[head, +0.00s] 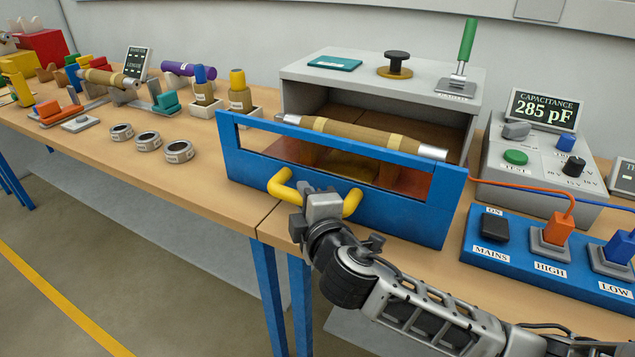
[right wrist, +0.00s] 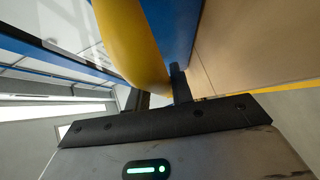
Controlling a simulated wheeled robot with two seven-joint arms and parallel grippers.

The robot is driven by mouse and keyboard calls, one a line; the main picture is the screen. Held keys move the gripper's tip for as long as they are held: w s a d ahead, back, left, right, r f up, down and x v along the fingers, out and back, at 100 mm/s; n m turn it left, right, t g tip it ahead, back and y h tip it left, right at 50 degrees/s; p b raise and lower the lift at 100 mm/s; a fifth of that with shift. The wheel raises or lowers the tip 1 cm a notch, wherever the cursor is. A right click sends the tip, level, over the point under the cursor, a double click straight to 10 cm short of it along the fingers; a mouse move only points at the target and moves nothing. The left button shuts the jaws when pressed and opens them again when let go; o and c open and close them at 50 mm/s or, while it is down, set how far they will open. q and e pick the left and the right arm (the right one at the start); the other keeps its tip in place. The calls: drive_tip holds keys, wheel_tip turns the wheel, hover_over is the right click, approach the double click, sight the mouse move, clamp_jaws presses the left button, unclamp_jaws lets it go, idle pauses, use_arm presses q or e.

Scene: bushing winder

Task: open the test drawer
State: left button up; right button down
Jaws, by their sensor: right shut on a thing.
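The test drawer (head: 400,215) has a blue front frame with a clear window and a yellow handle (head: 284,188). It stands pulled out from the grey cabinet (head: 300,85), with its front near the table's front edge. A brown wound bushing with silver ends (head: 365,136) lies across the inside. My right gripper (head: 322,203) is at the handle's middle, shut on it. In the right wrist view the yellow handle (right wrist: 135,45) runs down between the dark fingers (right wrist: 160,95), and the blue drawer front is beside it. My left gripper is not in view.
A blue switch panel (head: 515,255) and a grey capacitance meter (head: 540,165) reading 285 pF stand right of the drawer, joined to cables. Several tape rings (head: 148,141) and spools (head: 240,95) sit to the left. A green-handled lever (head: 464,55) stands on the cabinet top.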

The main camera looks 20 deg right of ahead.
drive_tip(key=shift+s+a+f, duration=0.1)
drive_tip(key=shift+s+a, duration=0.3)
drive_tip(key=shift+a, duration=0.05)
drive_tip(key=c, duration=1.2)
unclamp_jaws()
drive_tip(key=shift+c, duration=0.2)
use_arm(q)
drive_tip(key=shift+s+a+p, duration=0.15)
drive_tip(key=shift+p, duration=0.25)
use_arm(e)
drive_tip(key=s+a+r, duration=0.1)
drive_tip(key=s+r, duration=0.1)
drive_tip(key=s, duration=1.3)
drive_tip(key=shift+s+r, duration=0.2)
drive_tip(key=shift+s, duration=0.15)
